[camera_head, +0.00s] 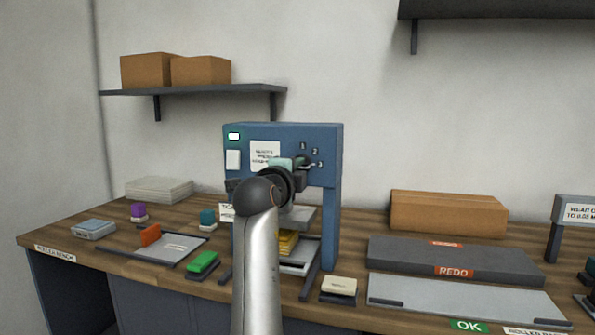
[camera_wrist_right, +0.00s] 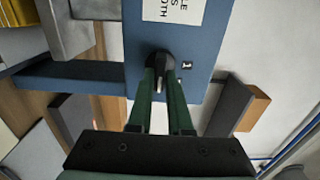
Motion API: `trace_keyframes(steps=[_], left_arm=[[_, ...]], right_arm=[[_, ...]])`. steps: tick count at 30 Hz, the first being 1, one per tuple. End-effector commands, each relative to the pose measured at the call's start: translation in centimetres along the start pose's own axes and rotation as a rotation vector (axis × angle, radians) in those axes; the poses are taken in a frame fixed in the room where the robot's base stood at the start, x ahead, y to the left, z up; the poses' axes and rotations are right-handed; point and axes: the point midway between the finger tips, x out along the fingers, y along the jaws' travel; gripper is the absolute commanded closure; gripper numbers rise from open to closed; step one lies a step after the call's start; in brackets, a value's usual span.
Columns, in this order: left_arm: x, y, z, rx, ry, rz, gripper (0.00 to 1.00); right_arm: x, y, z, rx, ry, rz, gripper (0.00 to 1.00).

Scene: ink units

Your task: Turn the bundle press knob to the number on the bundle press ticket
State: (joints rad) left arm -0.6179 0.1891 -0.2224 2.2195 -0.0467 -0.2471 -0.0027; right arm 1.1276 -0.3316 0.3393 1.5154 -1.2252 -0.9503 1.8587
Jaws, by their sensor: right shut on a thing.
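The blue bundle press (camera_head: 333,200) stands on the bench in the middle of the head view. Its dark knob (camera_wrist_right: 158,62) sits on the blue front plate in the right wrist view. Small numbers 1, 2 and 3 (camera_head: 315,152) are printed around the knob in the head view. My right gripper (camera_wrist_right: 161,85) is shut on the knob, with a green finger on each side. A white printed notice (camera_head: 265,155) is on the press's face; its text is too small to read fully. I cannot tell which paper is the ticket. My left gripper is not in view.
A tray (camera_head: 175,247) and small colored stamps lie left of the press. A grey REDO tray (camera_head: 400,252) and a pale OK tray (camera_head: 420,292) lie right. A cardboard box (camera_head: 448,213) stands behind. My right arm hides part of the press.

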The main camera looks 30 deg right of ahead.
Motion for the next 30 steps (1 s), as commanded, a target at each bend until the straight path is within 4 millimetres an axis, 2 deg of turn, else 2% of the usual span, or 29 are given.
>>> trace_keyframes(steps=[12,13,21,30], left_arm=[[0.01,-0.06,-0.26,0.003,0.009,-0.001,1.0],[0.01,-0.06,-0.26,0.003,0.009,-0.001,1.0],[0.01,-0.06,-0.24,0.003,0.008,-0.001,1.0],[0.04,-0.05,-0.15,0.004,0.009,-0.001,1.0]], right_arm=[[0.03,-0.11,-0.12,0.011,0.002,-0.002,1.0],[0.03,-0.11,-0.12,0.011,0.002,-0.002,0.81],[0.02,-0.06,-0.07,0.009,0.001,-0.001,0.53],[-0.16,0.03,-0.01,0.008,0.0,-0.001,0.53]])
